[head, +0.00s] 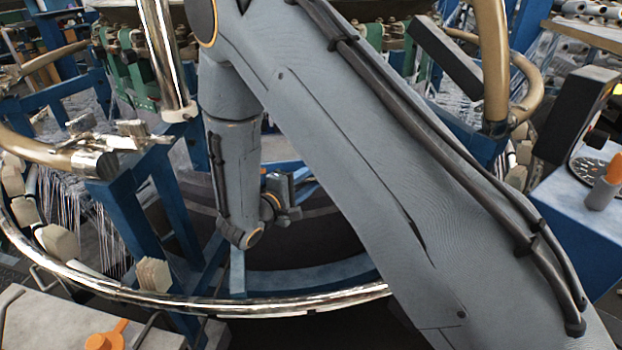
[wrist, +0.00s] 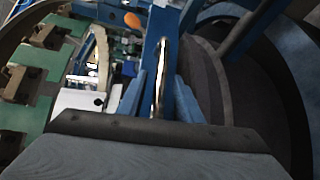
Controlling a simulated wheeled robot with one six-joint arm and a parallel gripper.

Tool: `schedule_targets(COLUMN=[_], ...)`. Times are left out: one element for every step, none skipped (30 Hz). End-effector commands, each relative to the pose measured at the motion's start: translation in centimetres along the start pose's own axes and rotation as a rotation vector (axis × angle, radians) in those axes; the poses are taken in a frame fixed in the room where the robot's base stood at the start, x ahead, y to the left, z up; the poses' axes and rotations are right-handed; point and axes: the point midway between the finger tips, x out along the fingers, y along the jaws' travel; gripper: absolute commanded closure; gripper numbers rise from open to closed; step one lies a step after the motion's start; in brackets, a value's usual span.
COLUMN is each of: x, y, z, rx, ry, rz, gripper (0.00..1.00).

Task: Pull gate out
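The circular loom has blue upright frames, and a blue frame (head: 150,225) stands left of my arm in the head view. A thick tan tube (head: 50,150) ends in a metal fitting there; another tan tube (head: 492,60) curves down at the right. I cannot tell which part is the gate. My gripper (head: 282,194) is inside the ring, right of the blue frame, small and partly hidden by my wrist. Its fingers do not show clearly. In the wrist view a blue upright with a shiny rod (wrist: 159,75) stands just beyond my grey wrist part; contact cannot be told.
A chrome ring rail (head: 290,303) crosses the front. A dark round drum (head: 310,235) fills the loom's middle. A blue box with a gauge (head: 585,170) stands at the right. A grey panel with an orange knob (head: 105,340) is at the lower left. My arm hides much of the centre.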

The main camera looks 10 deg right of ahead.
Motion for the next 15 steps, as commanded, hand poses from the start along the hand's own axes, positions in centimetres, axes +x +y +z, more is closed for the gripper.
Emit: schedule_targets(x=[0.25, 0.34, 0.40, 0.42, 0.43, 0.43, 0.43, 0.42, 0.42, 0.42, 0.41, 0.41, 0.41, 0.41, 0.41], y=[-0.01, -0.01, -0.01, -0.01, -0.01, -0.01, -0.01, -0.01, -0.01, -0.01, -0.01, -0.01, -0.01, 0.00, -0.01], z=[0.03, 0.02, 0.01, 0.00, 0.00, -0.01, -0.01, 0.00, 0.00, 0.00, 0.00, 0.00, 0.00, 0.00, 0.00], rx=[0.000, 0.000, 0.000, 0.000, 0.000, 0.000, 0.000, 0.000, 0.000, 0.000, 0.000, 0.000, 0.000, 0.000, 0.000], ry=[-0.001, -0.001, -0.001, 0.000, 0.000, 0.000, 0.000, 0.000, 0.000, 0.000, 0.000, 0.000, 0.000, 0.000, 0.000], rz=[0.000, -0.001, -0.001, -0.001, -0.001, -0.001, -0.001, -0.001, -0.001, -0.001, -0.001, -0.001, -0.001, -0.001, -0.001], gripper=[0.68, 0.68, 0.68, 0.68, 0.68, 0.68, 0.68, 0.68, 0.68, 0.70, 0.75, 0.81, 0.86, 0.91, 0.98])
